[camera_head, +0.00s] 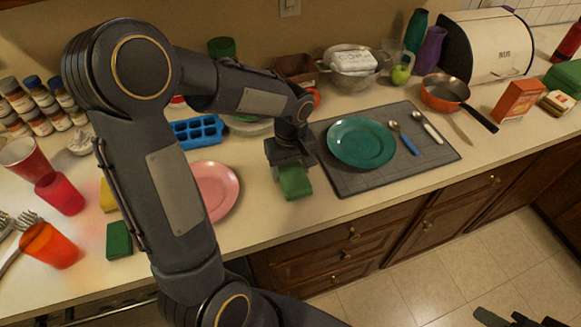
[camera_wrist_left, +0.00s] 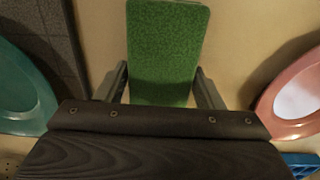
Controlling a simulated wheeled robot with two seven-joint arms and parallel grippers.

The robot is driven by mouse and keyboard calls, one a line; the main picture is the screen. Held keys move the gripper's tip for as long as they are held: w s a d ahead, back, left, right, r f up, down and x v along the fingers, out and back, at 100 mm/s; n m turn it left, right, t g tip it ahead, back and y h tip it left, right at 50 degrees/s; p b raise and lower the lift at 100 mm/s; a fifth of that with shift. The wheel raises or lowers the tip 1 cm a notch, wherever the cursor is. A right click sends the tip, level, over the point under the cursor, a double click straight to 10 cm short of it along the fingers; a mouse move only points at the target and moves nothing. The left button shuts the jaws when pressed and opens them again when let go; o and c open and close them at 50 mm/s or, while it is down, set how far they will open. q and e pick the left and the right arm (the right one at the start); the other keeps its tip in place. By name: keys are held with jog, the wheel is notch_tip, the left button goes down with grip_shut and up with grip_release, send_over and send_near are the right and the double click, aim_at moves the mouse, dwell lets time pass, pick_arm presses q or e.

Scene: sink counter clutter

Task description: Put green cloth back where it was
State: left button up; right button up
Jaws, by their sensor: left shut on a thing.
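My left gripper (camera_head: 291,166) is shut on a green, flat, rounded block, which I take for the green cloth (camera_head: 294,183). It holds the cloth over the bare counter, between the pink plate and the grey mat. In the left wrist view the cloth (camera_wrist_left: 166,50) sits between the two fingers (camera_wrist_left: 165,88), its rough green face showing. Whether the cloth touches the counter I cannot tell. A dark part of what looks like my right gripper (camera_head: 515,318) shows at the bottom right edge, over the floor; its jaws are unclear.
The teal plate (camera_head: 361,142) lies on the grey mat (camera_head: 435,140) to the right. The pink plate (camera_head: 217,190) is to the left, partly behind my arm. A blue ice tray (camera_head: 197,132) is behind.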

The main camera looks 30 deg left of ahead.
aim_at(291, 168)
pick_arm(q)
jog(key=shift+f, duration=0.2)
jog(key=o, duration=0.9)
notch_tip(291, 168, up, 11)
jog(key=s+d+m+t+h, duration=0.1)
jog(key=s+m, duration=0.1)
jog(key=s, duration=0.3)
jog(key=s+d+m+t+h, duration=0.1)
jog(key=s+d+m+t, duration=0.1)
jog(key=s, duration=0.4)
jog(key=s+d+m+t+h, duration=0.1)
jog(key=s+m+t+h, duration=0.1)
jog(key=s+m, duration=0.2)
jog(key=shift+s+d+f, duration=0.1)
jog(key=shift+s+d, duration=0.1)
jog(key=shift+s, duration=0.45)
jog(key=shift+s+d+f, duration=0.1)
jog(key=shift+s+d, duration=0.1)
jog(key=shift+s, duration=0.4)
